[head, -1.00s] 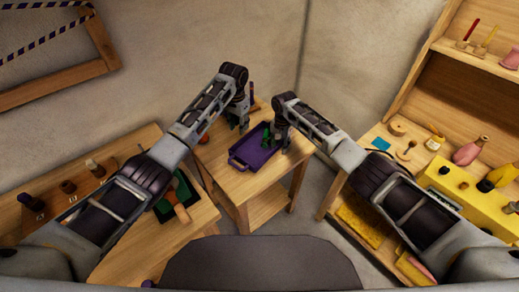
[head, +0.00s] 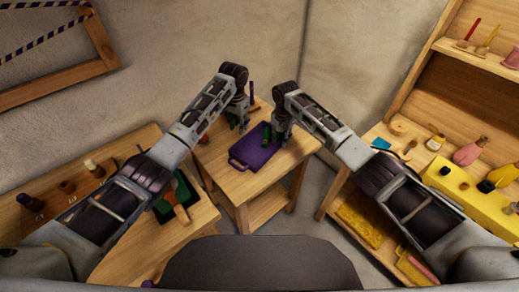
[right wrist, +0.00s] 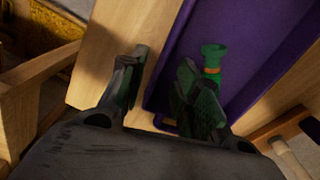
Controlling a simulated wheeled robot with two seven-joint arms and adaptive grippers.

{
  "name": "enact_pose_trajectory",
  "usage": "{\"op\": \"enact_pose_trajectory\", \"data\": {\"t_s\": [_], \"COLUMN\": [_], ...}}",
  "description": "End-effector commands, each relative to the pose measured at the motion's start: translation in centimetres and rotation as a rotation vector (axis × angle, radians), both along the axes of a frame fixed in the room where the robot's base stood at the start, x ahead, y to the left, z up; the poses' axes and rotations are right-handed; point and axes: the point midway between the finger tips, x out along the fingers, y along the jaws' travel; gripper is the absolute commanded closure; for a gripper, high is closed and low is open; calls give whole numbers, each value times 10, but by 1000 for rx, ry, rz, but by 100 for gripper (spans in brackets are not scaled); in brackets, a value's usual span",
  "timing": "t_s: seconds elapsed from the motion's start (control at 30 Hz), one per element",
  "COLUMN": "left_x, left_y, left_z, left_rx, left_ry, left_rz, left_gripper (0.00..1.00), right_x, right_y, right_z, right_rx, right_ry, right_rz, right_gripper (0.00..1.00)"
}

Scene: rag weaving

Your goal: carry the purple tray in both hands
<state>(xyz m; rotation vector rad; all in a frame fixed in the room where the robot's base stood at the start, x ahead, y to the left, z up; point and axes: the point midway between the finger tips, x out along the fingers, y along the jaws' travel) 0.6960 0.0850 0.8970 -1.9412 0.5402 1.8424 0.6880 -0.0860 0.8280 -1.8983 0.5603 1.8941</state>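The purple tray (head: 257,156) lies flat on a small wooden table (head: 231,182) in the head view, a loop handle at its near left end. A green item (head: 266,133) with an orange band lies in it; it also shows in the right wrist view (right wrist: 212,58). My right gripper (head: 279,140) is at the tray's right side. In the right wrist view its fingers (right wrist: 160,85) are apart, one outside the tray's wall (right wrist: 168,58) and one over the inside. My left gripper (head: 239,124) points down beyond the tray's left side, fingers apart, with nothing visible between them.
A left bench (head: 140,240) holds a dark green tray (head: 166,208) and several spools. A right shelf unit (head: 400,150) carries bottles and a yellow block (head: 458,187). Small items stand behind my left gripper on the small table. A dark chair-like shape (head: 260,262) fills the near middle.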

Motion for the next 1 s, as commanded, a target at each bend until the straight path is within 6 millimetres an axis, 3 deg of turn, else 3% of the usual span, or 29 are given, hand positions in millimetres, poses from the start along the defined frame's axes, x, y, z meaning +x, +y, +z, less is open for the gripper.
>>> {"op": "enact_pose_trajectory", "data": {"t_s": [0.2, 0.4, 1.0], "left_x": [0, 0, 0], "left_y": [0, 0, 0], "left_z": [0, 0, 0], "left_rx": [0, 0, 0], "left_ry": [0, 0, 0], "left_rz": [0, 0, 0], "left_gripper": [68, 68, 68], "right_x": [-1, -1, -1], "right_y": [0, 0, 0], "right_z": [24, 37, 39], "right_rx": [0, 0, 1], "right_ry": [-1, -1, -3], "right_rz": [1, 0, 1], "right_gripper": [68, 68, 68]}}
